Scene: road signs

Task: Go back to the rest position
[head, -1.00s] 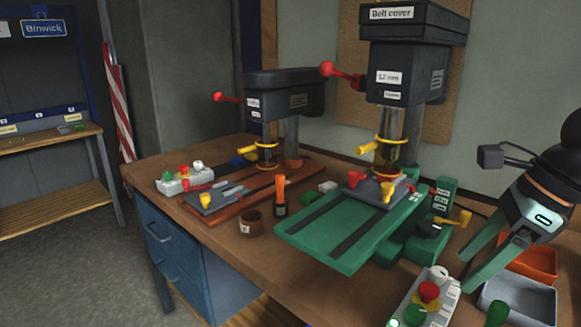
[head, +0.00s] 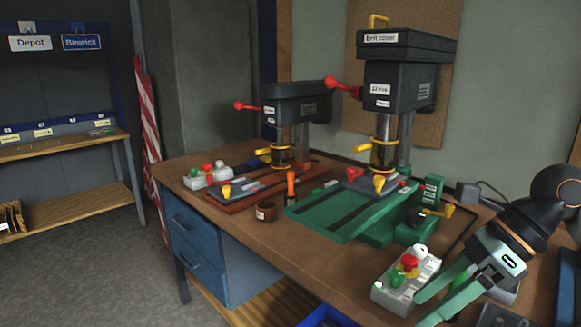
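My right gripper (head: 424,309) comes in from the right in the head view, over the front right of the workbench (head: 270,240). Its two pale green fingers point down and left with a gap between them. I see nothing held in the gap. The fingertips are in front of a grey control box (head: 385,293) with red, green and white buttons; I cannot tell whether they touch it. My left gripper is not in view.
A green-based drill press (head: 392,85) and a red-based one (head: 295,105) stand on the bench. A blue bin (head: 325,317) shows at the bottom. Shelving (head: 70,145) stands at the left, with open floor before it.

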